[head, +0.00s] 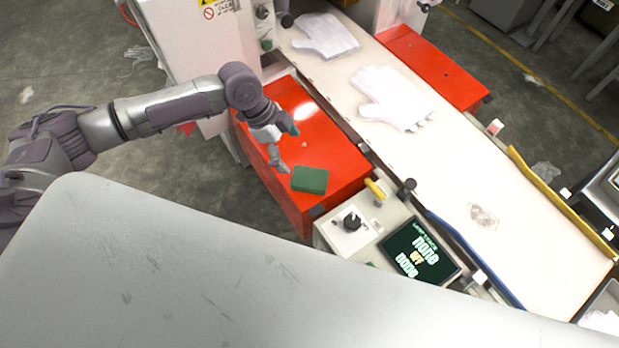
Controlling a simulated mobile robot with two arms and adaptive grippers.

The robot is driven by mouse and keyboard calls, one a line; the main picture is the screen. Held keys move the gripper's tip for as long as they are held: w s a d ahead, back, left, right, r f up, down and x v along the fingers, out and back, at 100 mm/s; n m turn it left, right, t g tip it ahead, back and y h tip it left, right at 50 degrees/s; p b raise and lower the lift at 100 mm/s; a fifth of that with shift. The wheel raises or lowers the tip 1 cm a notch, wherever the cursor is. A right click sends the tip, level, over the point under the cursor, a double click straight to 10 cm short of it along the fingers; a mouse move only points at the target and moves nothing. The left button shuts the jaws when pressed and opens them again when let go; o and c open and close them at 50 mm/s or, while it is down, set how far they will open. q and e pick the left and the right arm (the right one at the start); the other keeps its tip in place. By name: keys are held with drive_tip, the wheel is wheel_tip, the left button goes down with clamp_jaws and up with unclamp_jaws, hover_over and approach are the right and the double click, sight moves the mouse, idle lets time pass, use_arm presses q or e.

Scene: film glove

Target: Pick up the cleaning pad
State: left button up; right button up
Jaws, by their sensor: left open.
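A green cleaning pad (310,180) lies flat near the front edge of the red cabinet top (335,160). My left gripper (288,152) comes in from the left and hangs over the red top, just behind and to the left of the pad in the picture. Its fingers are open and empty, apart from the pad. My right gripper is not in this view.
A white conveyor belt (450,165) runs beside the red top, with white gloves (393,98) and (325,35) on it. A control panel with a screen (420,250) and a black knob (352,222) stands in front. A white machine housing (215,45) rises behind.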

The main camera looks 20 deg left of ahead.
sight(309, 177)
use_arm(q)
drive_tip(key=p+x, duration=0.1)
drive_tip(key=x, duration=0.6)
drive_tip(key=shift+s+d+f+p, duration=0.1)
drive_tip(key=shift+d+f+p, duration=0.25)
drive_tip(key=shift+f, duration=0.1)
drive_tip(key=p+x, duration=0.1)
drive_tip(key=x, duration=0.3)
drive_tip(key=shift+s+f, duration=0.1)
drive_tip(key=shift+f, duration=0.05)
drive_tip(key=shift+f+b, duration=0.25)
drive_tip(key=shift+b, duration=0.05)
drive_tip(key=c, duration=0.9)
drive_tip(key=shift+o, duration=0.2)
drive_tip(key=shift+r, duration=0.1)
